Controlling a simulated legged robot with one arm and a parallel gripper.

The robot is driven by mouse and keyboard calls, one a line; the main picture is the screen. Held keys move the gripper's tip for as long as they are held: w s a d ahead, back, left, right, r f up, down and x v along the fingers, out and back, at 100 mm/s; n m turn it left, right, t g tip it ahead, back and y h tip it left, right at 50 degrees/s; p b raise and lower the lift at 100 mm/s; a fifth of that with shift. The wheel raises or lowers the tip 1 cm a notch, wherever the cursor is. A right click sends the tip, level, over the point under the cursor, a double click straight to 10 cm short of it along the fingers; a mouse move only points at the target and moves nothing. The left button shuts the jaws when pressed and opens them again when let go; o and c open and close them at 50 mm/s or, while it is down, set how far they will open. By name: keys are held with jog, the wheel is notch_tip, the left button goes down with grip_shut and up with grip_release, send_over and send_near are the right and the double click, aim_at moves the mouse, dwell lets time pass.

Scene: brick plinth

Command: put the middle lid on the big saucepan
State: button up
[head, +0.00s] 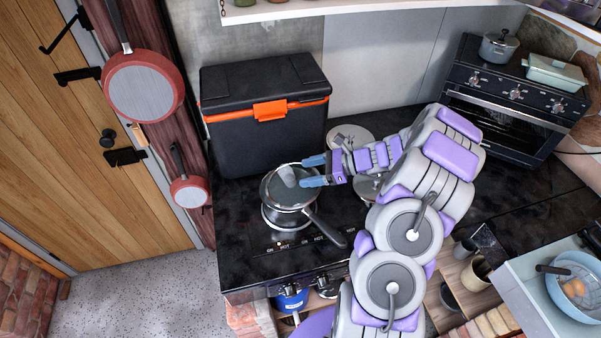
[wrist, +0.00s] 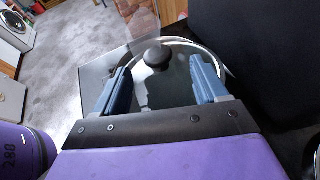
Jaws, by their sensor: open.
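The big saucepan (head: 285,217) stands on the hob, its dark handle pointing to the lower right. A glass lid (head: 279,190) with a metal rim lies over its top; I cannot tell whether it is fully seated. Another lid (head: 350,136) lies on the counter behind, and one more (head: 367,188) is partly hidden by my arm.
A black cool box (head: 262,120) with an orange latch stands close behind the saucepan. Red pans (head: 143,87) hang at the left by the wooden door. An oven (head: 505,115) with pots on top stands at the back right. A shelf (head: 300,10) overhangs the box.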

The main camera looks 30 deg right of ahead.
jog(key=p+v, duration=0.1)
jog(key=v, duration=1.2)
jog(key=shift+d+r, duration=0.2)
jog(key=shift+s+a, duration=0.1)
jog(key=shift+s, duration=0.05)
jog(key=s+a+r+n+g+h+b, duration=0.1)
jog(key=s+a+r+n+g, duration=0.2)
jog(key=a, duration=0.5)
jog(key=s+a+r+n+g+h+b, duration=0.1)
jog(key=a+r+n+g, duration=0.1)
jog(key=a+n, duration=0.45)
jog(key=s+a+r+n+g+b, duration=0.1)
jog(key=s+a+r+n+g, duration=0.15)
jog(key=a, duration=0.75)
jog(key=s+a+f+n+h+b, duration=0.1)
jog(key=s+n+h, duration=0.3)
jog(key=s, duration=0.7)
jog(key=s+a+f+n+g+h+b, duration=0.1)
jog(key=s+a+n+h+b, duration=0.1)
jog(key=s+n+h, duration=0.3)
jog(key=shift+s+f+n+h+b, duration=0.45)
jog(key=shift+s+n, duration=1.15)
jog(key=shift+s, duration=1.5)
jog(key=shift+a+r, duration=0.1)
